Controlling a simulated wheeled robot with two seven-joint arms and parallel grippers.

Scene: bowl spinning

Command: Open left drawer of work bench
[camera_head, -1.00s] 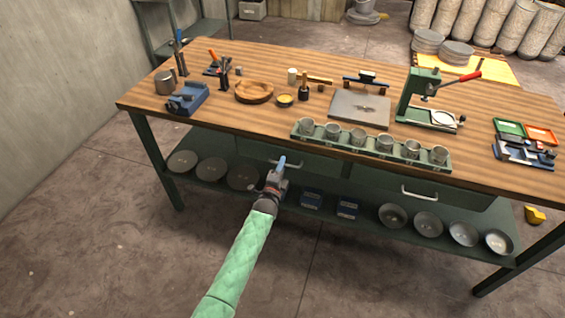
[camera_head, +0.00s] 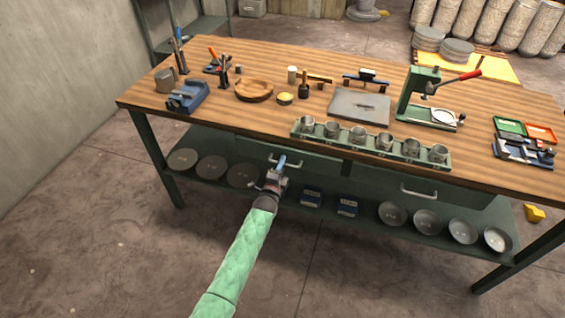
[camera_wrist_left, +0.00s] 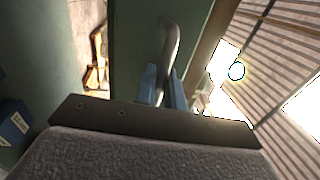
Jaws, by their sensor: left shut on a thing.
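The work bench (camera_head: 215,118) has a wooden top with green drawers under its front edge. The left drawer (camera_head: 318,165) looks closed, with a metal bar handle (camera_head: 296,164) on its front. My left gripper (camera_head: 281,161) is at this handle, its blue fingertips shut on the bar. In the left wrist view, the handle (camera_wrist_left: 172,42) runs down between the two blue fingers (camera_wrist_left: 163,85), against the green drawer front (camera_wrist_left: 137,50). The fingers hide part of the bar. My right gripper is in neither view.
The right drawer handle (camera_head: 419,192) is on the same front. A rack of metal cups (camera_head: 372,146) stands near the top's front edge. The lower shelf holds discs (camera_head: 211,167), blue boxes (camera_head: 311,197) and bowls (camera_head: 427,221). The floor in front is clear.

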